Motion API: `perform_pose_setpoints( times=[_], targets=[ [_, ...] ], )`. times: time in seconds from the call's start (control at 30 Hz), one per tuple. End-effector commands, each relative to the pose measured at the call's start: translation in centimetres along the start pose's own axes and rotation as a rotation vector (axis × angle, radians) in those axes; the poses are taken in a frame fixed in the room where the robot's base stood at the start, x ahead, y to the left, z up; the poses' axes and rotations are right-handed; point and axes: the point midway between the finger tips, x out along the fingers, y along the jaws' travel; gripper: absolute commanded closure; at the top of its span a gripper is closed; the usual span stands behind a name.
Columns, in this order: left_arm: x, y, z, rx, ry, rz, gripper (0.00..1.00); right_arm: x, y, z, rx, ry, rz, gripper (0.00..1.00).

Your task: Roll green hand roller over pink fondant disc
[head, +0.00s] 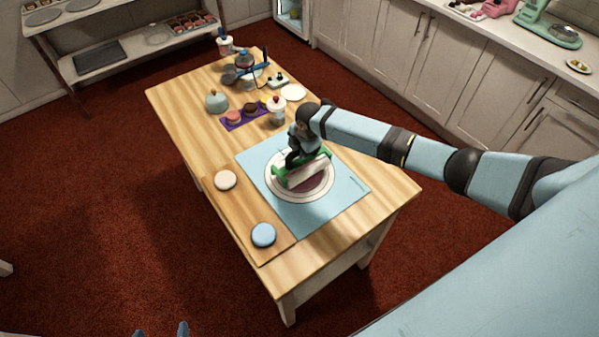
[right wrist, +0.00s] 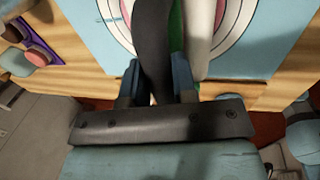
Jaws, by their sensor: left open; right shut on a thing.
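The green hand roller (head: 281,178) with a pale roller barrel is over the blue mat (head: 346,188) in the head view. The pink fondant disc (head: 318,185) lies under it, at the middle of the mat's printed rings, and is partly hidden by the roller. I cannot tell whether the barrel touches the disc. My right gripper (head: 302,150) is shut on the roller's dark handle; in the right wrist view the fingers (right wrist: 157,85) clasp the handle (right wrist: 153,50), with the pale barrel beside it. My left gripper (head: 161,331) is open and empty at the bottom edge, away from the table.
A wooden board (head: 240,205) left of the mat carries a cream disc (head: 225,180) and a blue disc (head: 263,235). Behind the mat stand a topped cup (head: 276,112), a purple tray (head: 231,125) of small cakes and a domed jar (head: 217,101). The table's front right corner is clear.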

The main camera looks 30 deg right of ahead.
Motion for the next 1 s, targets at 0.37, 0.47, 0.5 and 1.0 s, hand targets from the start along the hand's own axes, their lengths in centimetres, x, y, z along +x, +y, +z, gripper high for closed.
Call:
perform_pose_setpoints(
  times=[0.37, 0.47, 0.5, 1.0],
  targets=[
    [0.0, 0.0, 0.0, 0.0, 0.0, 0.0, 0.06, -2.4, 0.7, 0.0, 0.001, 0.001, 0.005, 1.0],
    [0.0, 0.0, 0.1, 0.0, -0.001, 0.0, 0.06, -2.9, 0.7, 0.0, 0.001, 0.001, 0.005, 1.0],
    [0.0, 0.0, 0.1, 0.0, -0.001, 0.0, 0.06, -3.0, 0.8, 0.0, 0.0, 0.001, 0.005, 1.0],
    [0.0, 0.0, 0.1, 0.0, -0.002, 0.0, 0.06, -3.2, 0.8, 0.0, 0.0, 0.001, 0.004, 1.0]
  ],
)
